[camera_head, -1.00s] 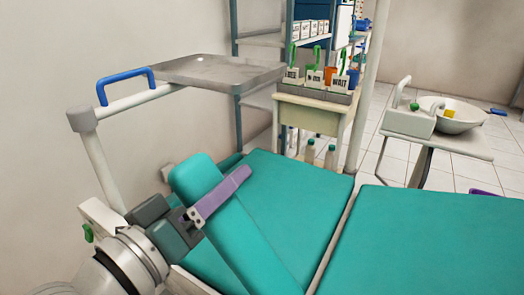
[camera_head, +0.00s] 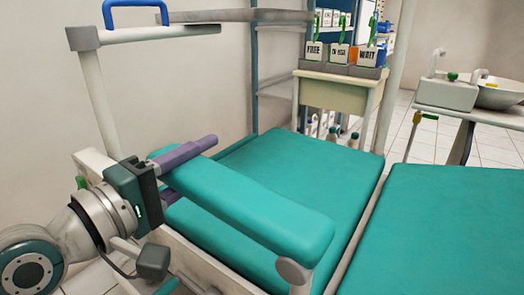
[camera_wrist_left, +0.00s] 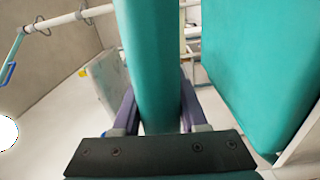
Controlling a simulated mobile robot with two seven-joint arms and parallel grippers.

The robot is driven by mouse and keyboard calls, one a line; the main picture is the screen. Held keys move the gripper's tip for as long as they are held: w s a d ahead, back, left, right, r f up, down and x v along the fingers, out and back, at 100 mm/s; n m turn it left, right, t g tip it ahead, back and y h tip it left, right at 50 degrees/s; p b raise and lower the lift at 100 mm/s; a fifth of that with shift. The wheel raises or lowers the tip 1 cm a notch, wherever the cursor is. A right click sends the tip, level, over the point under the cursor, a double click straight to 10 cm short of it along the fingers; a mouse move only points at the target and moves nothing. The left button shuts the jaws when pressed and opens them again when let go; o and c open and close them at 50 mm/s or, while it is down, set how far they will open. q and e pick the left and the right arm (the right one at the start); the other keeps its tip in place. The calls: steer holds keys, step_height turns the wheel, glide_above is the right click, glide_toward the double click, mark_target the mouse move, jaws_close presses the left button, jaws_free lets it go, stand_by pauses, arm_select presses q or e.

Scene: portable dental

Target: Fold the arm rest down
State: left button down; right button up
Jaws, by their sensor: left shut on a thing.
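The arm rest (camera_head: 245,205) is a long teal pad with rounded ends, in the head view along the near left side of the dental chair. It looks roughly level, above the seat's side. A grey round joint (camera_head: 293,271) sits under its right end. My left gripper (camera_head: 183,170) is shut across the pad's left end, with one purple finger on the far side; the other finger is mostly hidden. In the left wrist view the arm rest (camera_wrist_left: 150,60) runs between both purple fingers of the left gripper (camera_wrist_left: 158,108). My right gripper is not in view.
Teal chair cushions (camera_head: 300,168) lie behind and right of the arm rest. A pale post with a blue handle (camera_head: 135,8) and grey tray (camera_head: 238,15) stands at upper left. A cabinet (camera_head: 335,93) stands behind, and a basin (camera_head: 497,95) is at far right.

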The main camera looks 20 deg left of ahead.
mark_target(168, 190)
arm_select(q)
steer(key=shift+f+n+b, duration=0.5)
steer(key=shift+f, duration=0.3)
steer(key=shift+a+f, duration=0.1)
steer(key=shift+c, duration=2.2)
jaws_free()
steer(key=shift+s, duration=0.25)
steer(key=p+v, duration=0.2)
steer(key=v, duration=0.7)
steer(key=shift+s+a, duration=0.15)
steer(key=shift+s, duration=0.05)
